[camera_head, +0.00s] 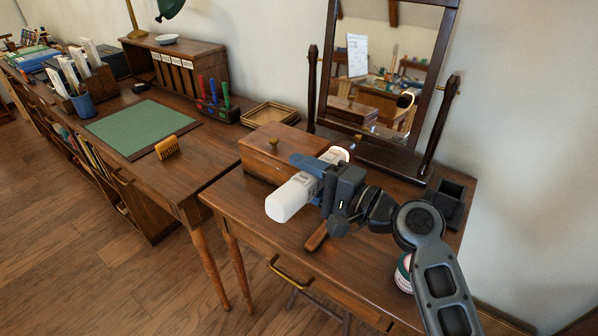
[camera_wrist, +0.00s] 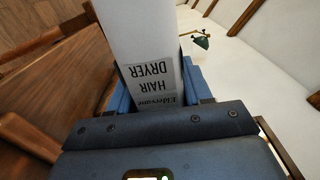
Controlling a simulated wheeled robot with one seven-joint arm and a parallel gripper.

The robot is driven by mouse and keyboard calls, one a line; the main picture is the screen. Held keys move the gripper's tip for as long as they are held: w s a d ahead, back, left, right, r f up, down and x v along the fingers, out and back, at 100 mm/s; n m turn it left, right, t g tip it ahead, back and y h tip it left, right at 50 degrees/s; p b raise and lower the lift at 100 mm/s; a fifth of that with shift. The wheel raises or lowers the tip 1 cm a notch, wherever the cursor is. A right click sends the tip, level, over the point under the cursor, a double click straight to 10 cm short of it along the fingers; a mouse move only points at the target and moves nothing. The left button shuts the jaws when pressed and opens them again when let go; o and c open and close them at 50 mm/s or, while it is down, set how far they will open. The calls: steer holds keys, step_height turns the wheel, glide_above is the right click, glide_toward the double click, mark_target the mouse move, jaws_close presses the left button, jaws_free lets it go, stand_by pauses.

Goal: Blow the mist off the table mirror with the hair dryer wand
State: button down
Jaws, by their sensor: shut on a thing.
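My gripper (camera_head: 322,170) is shut on the white hair dryer wand (camera_head: 290,198) and holds it above the small dressing table (camera_head: 274,224). In the wrist view, the wand (camera_wrist: 146,45) fills the space between the blue fingers, and its label reads "HAIR DRYER". The table mirror (camera_head: 383,64) stands upright in a dark wooden frame at the back of this table, behind the gripper. Its glass reflects the room and looks clear where I can see it; I cannot make out any mist.
A wooden box (camera_head: 262,152) with a knob sits left of the mirror. A jar (camera_head: 404,272) is partly behind my arm. A wooden handle (camera_head: 317,237) lies near the front.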

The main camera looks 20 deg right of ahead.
mark_target(292, 183)
steer(key=shift+s+d+f+b, duration=0.3)
steer(key=shift+s+f+b, duration=0.15)
steer(key=shift+f, duration=0.2)
steer(key=shift+s+d, duration=0.1)
steer(key=shift+v, duration=2.4)
steer(key=x, duration=1)
steer(key=shift+s+d+r+p, duration=0.45)
steer(key=shift+s+r+p, duration=0.25)
steer(key=shift+r+p, duration=0.3)
steer(key=shift+s+d+r+p, duration=0.5)
steer(key=shift+s+r+p, duration=0.2)
steer(key=shift+r+p, duration=0.3)
steer(key=shift+s+d+r+p, duration=0.45)
steer(key=shift+s+r+p, duration=0.2)
steer(key=shift+r+p, duration=0.35)
steer(key=shift+s+a+r+p, duration=0.1)
steer(key=shift+s+a+p, duration=0.3)
steer(key=shift+a, duration=0.3)
steer(key=shift+s+a+r+p, duration=0.1)
steer(key=shift+s+a+p, duration=0.05)
steer(key=shift+s+a, duration=0.5)
steer(key=shift+s+a+r+p, duration=0.1)
steer(key=shift+s+a+p, duration=0.25)
steer(key=shift+a, duration=0.4)
